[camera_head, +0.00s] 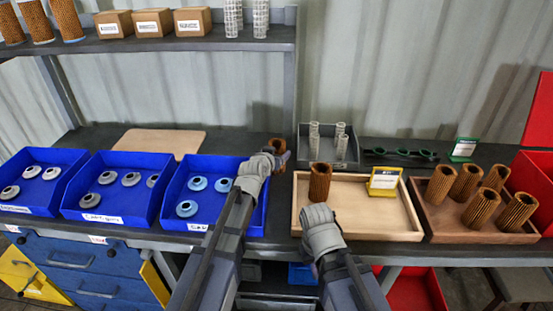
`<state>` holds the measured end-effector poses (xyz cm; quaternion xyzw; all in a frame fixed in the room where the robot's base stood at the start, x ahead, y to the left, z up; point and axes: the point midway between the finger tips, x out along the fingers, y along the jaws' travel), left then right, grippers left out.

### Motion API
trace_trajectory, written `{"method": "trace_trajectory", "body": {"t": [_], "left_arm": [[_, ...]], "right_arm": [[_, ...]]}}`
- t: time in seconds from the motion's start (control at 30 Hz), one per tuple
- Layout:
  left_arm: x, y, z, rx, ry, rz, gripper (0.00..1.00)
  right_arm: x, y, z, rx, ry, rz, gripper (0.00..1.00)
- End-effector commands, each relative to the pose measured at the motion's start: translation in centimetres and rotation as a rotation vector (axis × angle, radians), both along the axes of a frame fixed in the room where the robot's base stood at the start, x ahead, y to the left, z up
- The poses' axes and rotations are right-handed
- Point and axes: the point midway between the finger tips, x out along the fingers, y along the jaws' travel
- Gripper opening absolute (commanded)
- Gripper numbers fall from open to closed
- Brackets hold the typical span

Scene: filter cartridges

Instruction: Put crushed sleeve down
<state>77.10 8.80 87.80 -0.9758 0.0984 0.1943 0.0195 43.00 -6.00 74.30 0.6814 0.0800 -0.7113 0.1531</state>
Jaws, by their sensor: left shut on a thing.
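A brown sleeve (277,145) is at my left gripper (275,158), which is shut on it above the bench, between the right-hand blue bin and the pale wooden tray. The gripper hides part of the sleeve, and whether it is crushed is too small to tell. Another brown pleated sleeve (320,182) stands upright, seen against the left part of the pale wooden tray (385,228). My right gripper (320,207) is just in front of this sleeve in the picture. Its fingers are hidden by its own body, so I cannot tell whether it touches the sleeve.
Three blue bins (107,217) with pale discs stand at the left. A brown tray (448,232) holds several sleeves. The wooden tray's middle is clear.

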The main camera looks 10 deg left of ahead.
Motion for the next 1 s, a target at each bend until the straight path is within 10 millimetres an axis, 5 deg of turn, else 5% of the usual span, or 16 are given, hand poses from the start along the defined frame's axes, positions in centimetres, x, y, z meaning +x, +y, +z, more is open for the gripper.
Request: {"method": "trace_trajectory", "body": {"t": [0.37, 0.4, 0.6, 1.0], "left_arm": [[0.00, 0.00, -0.41, 0.000, 0.000, 0.000, 0.22], [0.00, 0.00, -0.41, 0.000, 0.000, 0.000, 0.77], [-0.04, 0.04, -0.37, 0.000, 0.003, 0.000, 0.99], [-0.06, 0.08, -0.22, -0.001, 0.004, 0.001, 1.00]], "right_arm": [[0.00, 0.00, -0.41, 0.000, 0.000, 0.000, 0.00], [0.00, 0.00, -0.41, 0.000, 0.000, 0.000, 0.00], [0.00, 0.00, -0.31, 0.000, 0.000, 0.000, 0.00], [0.00, 0.00, -0.13, 0.000, 0.000, 0.000, 0.00]]}}
